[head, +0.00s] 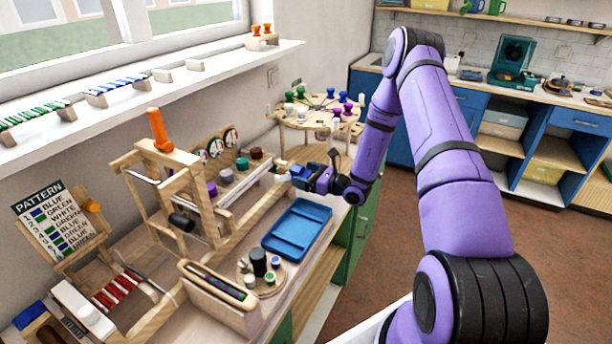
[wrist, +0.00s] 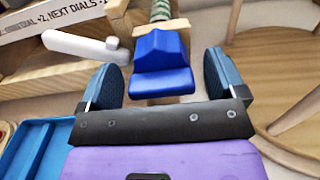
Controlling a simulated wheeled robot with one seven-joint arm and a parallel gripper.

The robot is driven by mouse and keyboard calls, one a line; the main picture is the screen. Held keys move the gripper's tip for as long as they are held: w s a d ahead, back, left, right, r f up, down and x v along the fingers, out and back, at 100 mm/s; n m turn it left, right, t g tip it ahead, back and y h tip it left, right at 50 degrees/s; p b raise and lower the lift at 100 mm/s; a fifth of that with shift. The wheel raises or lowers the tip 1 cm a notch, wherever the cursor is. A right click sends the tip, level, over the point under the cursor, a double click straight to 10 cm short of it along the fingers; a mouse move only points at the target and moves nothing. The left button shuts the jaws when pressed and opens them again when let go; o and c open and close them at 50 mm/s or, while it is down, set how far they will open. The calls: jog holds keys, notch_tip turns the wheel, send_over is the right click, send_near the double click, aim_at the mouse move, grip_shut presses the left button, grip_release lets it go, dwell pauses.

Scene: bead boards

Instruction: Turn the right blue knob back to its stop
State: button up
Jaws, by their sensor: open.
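A blue knob (wrist: 163,68) with a ridged top sits on a wooden block at the end of a greenish shaft in the wrist view. My gripper (wrist: 160,80) is open, with one dark blue finger on each side of the knob. Gaps show between the fingers and the knob, so neither appears to touch it. In the head view my gripper (head: 300,178) is at the right end of the wooden dial frame. There the knob is hard to tell apart from the blue fingers.
A white lever (wrist: 80,44) lies left of the knob. A blue tray (head: 285,247) is on the bench in front of the frame. A round wooden stand (head: 318,122) with several coloured pegs is behind my gripper. Small dials (head: 215,146) stand at the frame's back.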

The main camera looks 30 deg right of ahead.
jog(key=shift+c, duration=0.4)
jog(key=c, duration=0.8)
jog(key=shift+c, duration=0.2)
jog(key=shift+n, duration=0.4)
jog(key=n, duration=0.3)
jog(key=shift+a+n, duration=0.1)
jog(key=shift+n, duration=0.2)
jog(key=n, duration=0.4)
jog(key=shift+s+f+n, duration=0.1)
jog(key=shift+n, duration=0.2)
jog(key=n, duration=0.4)
jog(key=shift+a+f, duration=0.1)
jog(key=shift+s+f+n, duration=0.1)
jog(key=shift+n, duration=2.4)
